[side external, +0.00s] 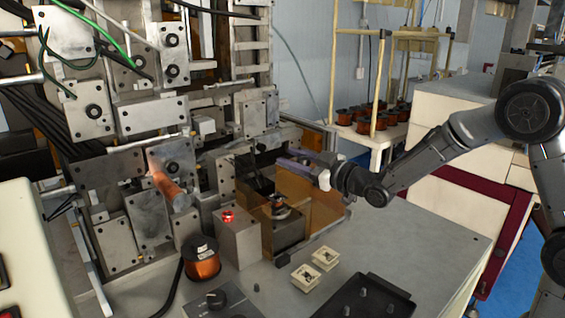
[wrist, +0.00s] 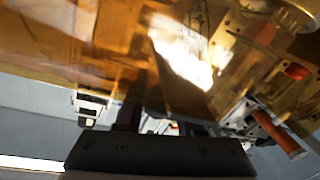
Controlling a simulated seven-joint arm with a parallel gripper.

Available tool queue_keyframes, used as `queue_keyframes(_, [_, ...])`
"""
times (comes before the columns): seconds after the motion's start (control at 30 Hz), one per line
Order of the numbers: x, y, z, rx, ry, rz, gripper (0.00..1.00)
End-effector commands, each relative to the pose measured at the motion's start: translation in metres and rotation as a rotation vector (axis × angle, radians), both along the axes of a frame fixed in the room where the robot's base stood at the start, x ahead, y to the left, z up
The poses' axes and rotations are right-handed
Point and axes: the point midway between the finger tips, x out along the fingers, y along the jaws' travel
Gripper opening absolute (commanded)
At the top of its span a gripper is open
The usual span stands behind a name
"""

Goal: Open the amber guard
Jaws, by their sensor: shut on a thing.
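The amber guard (side external: 325,208) is a see-through amber cover beside a small winding spindle (side external: 279,207) on the machine table. Its panels stand upright behind, beside and in front of the spindle. My gripper (side external: 325,179) is at the guard's upper right edge and is shut on it. The exact grip point is hidden. In the wrist view the amber guard (wrist: 90,45) fills the upper part, with bright glare on it. My gripper (wrist: 165,120) shows at the bottom against the panel, its fingertips hard to make out. I cannot tell how far the guard is open.
A grey box with a red button (side external: 228,216) stands left of the guard. The table's right side is clear.

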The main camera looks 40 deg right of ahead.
Motion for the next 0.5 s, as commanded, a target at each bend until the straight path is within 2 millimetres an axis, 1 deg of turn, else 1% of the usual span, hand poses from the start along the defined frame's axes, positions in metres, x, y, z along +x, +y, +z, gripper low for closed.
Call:
queue_keyframes(0.23, [0.0001, 0.0000, 0.0009, 0.002, -0.002, 0.000, 0.00])
queue_keyframes(0.27, [0.0001, 0.0001, 0.0010, 0.002, -0.002, 0.000, 0.41])
queue_keyframes(0.4, [0.0001, 0.0003, 0.0008, 0.001, -0.001, -0.001, 0.66])
queue_keyframes(0.43, [0.0000, 0.0004, 0.0007, 0.001, -0.001, -0.001, 0.67])
queue_keyframes(0.5, [-0.0001, 0.0004, 0.0006, 0.001, -0.001, 0.000, 0.67])
